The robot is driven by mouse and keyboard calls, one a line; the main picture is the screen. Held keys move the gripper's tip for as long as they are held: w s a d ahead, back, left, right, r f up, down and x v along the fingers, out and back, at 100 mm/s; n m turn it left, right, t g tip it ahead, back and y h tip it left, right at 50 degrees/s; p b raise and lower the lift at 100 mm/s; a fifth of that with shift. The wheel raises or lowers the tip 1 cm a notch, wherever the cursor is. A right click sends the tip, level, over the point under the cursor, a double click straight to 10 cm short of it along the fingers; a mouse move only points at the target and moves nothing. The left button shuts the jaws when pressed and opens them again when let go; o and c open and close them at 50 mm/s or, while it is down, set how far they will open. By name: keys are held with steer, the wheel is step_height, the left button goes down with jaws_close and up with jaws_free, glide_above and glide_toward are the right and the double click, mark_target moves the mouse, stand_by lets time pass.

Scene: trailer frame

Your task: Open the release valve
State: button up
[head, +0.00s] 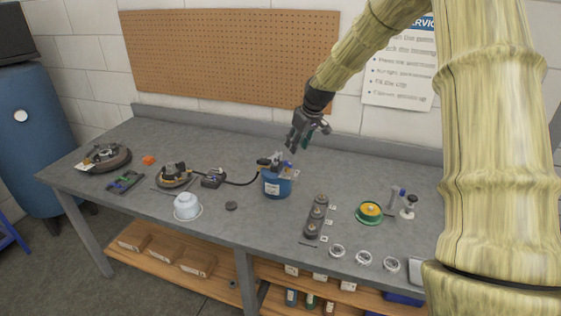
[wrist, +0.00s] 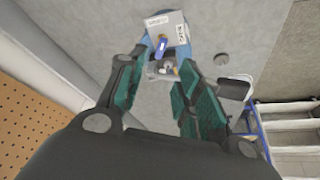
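A blue canister (head: 276,185) stands on the grey bench, with a white label on its side and small fittings on top. A blue lever (head: 287,165) shows among the fittings and looks like the release valve. In the wrist view this blue lever (wrist: 162,46) shows just beyond my fingertips, in front of a white labelled surface (wrist: 165,25). My gripper (head: 303,146) hangs above and slightly right of the canister, apart from it. In the wrist view my gripper (wrist: 160,72) has its green-padded fingers spread with nothing between them. Much of the canister's top is small and unclear.
A black hose (head: 240,183) runs from the canister left to a small boxy device (head: 213,178). A grey puck (head: 231,206) and white bowl (head: 187,206) lie front left. A dark three-part block (head: 316,217) and green-rimmed disc (head: 370,212) lie right. Pegboard (head: 230,55) is behind.

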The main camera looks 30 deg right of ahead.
mark_target(288, 162)
steer(key=shift+p+x, duration=1.45)
steer(key=shift+x, duration=3.6)
